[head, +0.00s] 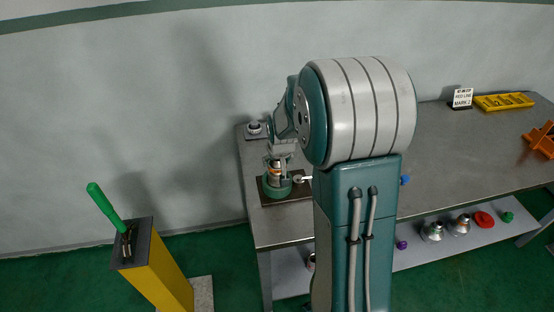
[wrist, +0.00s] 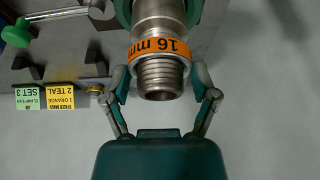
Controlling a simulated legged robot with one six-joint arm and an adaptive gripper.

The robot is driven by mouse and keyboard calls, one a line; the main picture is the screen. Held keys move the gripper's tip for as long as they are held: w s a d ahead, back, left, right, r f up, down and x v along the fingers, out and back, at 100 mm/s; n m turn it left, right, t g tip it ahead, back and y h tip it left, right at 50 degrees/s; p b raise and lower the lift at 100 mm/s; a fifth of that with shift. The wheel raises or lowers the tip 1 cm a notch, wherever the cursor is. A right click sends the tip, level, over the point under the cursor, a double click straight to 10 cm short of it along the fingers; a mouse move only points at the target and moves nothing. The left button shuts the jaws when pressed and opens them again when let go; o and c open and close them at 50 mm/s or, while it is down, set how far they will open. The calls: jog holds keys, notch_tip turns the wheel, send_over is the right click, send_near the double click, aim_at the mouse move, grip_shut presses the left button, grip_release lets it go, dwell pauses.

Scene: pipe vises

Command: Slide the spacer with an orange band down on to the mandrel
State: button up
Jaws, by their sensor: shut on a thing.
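The spacer's orange band (wrist: 160,48), marked 16 mm, circles a steel cylinder between my gripper's fingers. My gripper (wrist: 163,85) is shut on the spacer, one finger at each side. A threaded, hollow steel end (wrist: 160,80) projects on the camera's side of the band; I cannot tell whether it is the mandrel or part of the spacer. The green vise (wrist: 196,12) lies beyond, at the top of the wrist view. In the head view the orange band (head: 275,171) shows small, upright just above or in the green vise (head: 277,189). How far the spacer sits down is hidden.
The grey bench (head: 440,150) has clear room to the right of my arm. A dark ring-shaped part (head: 254,127) stands at the back left corner. A yellow tray (head: 504,101) and orange item (head: 541,139) lie at the right. A yellow post (head: 155,270) with a green lever stands left.

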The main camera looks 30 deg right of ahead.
jog(key=shift+f, duration=0.85)
jog(key=o, duration=0.9)
jog(key=v, duration=1.1)
jog(key=shift+s+r, duration=0.1)
jog(key=shift+r, duration=0.3)
